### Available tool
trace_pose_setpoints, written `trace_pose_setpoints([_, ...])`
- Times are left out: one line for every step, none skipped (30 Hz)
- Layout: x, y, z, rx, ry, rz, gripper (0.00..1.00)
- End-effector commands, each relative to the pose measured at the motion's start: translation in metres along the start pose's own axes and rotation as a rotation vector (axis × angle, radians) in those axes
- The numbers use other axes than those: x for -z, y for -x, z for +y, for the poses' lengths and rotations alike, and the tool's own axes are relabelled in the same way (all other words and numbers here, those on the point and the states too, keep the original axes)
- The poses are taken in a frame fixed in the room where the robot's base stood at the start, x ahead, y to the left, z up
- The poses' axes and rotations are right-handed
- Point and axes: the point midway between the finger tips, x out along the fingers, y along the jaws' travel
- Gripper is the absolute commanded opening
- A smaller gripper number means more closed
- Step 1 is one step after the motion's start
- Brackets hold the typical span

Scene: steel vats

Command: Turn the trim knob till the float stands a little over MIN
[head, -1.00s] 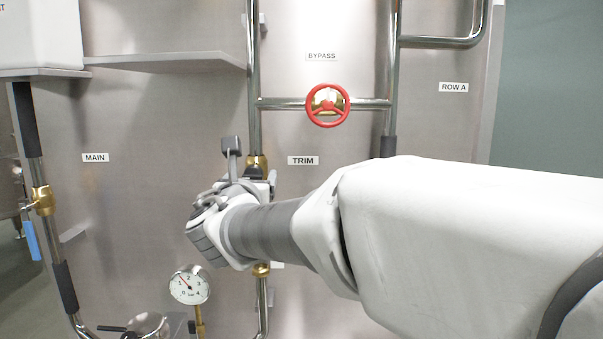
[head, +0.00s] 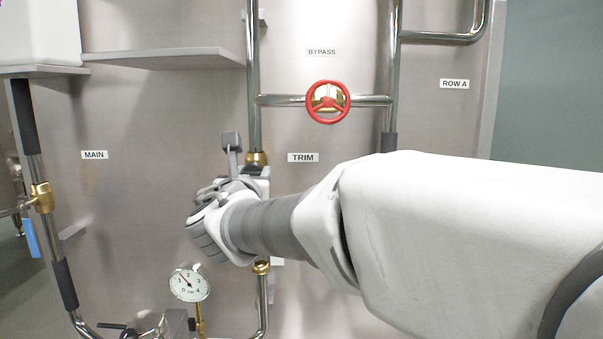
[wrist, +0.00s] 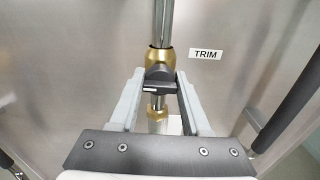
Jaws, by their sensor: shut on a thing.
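The trim knob (wrist: 158,76) is a dark grip with a white mark, set on a brass valve body on an upright steel pipe, beside the TRIM label. In the wrist view my gripper (wrist: 161,88) has one pale finger on each side of it and is shut on it. In the head view my gripper (head: 248,182) covers the knob; only brass fittings show above and below. The float and its MIN mark are not in view in either picture.
A red BYPASS handwheel (head: 328,102) sits up and right of my gripper. A dial gauge (head: 190,284) stands below, its needle between 1 and 2. A blue-handled valve (head: 31,238) is at left. A steel shelf (head: 165,59) juts out above.

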Motion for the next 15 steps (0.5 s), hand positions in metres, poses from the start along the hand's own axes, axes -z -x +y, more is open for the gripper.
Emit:
trace_pose_setpoints([0.0014, -0.0001, -0.0002, 0.000, -0.010, -0.001, 0.00])
trace_pose_setpoints([0.0021, -0.0002, -0.0003, 0.000, -0.019, -0.002, 0.00])
trace_pose_setpoints([0.0031, -0.0002, -0.0003, 0.000, -0.037, -0.002, 0.00])
trace_pose_setpoints([0.0041, -0.0003, -0.0006, 0.001, -0.054, -0.002, 0.00])
trace_pose_setpoints([0.0051, -0.0005, -0.0010, 0.001, -0.072, -0.002, 0.00])
trace_pose_setpoints([0.0058, -0.0006, -0.0012, 0.001, -0.099, -0.003, 0.00])
trace_pose_setpoints([0.0060, -0.0005, -0.0010, 0.001, -0.121, -0.003, 0.00])
trace_pose_setpoints([0.0061, -0.0004, -0.0010, 0.001, -0.143, -0.003, 0.00])
trace_pose_setpoints([0.0062, -0.0005, -0.0016, 0.002, -0.175, -0.003, 0.00])
trace_pose_setpoints([0.0058, -0.0006, -0.0016, 0.002, -0.197, -0.004, 0.00])
trace_pose_setpoints([0.0058, -0.0004, -0.0013, 0.001, -0.219, -0.004, 0.00])
trace_pose_setpoints([0.0057, -0.0003, -0.0013, 0.001, -0.249, -0.003, 0.00])
trace_pose_setpoints([0.0051, -0.0004, -0.0014, 0.001, -0.270, -0.004, 0.00])
trace_pose_setpoints([0.0049, -0.0004, -0.0016, 0.001, -0.290, -0.003, 0.00])
trace_pose_setpoints([0.0044, -0.0003, -0.0013, 0.001, -0.313, -0.003, 0.00])
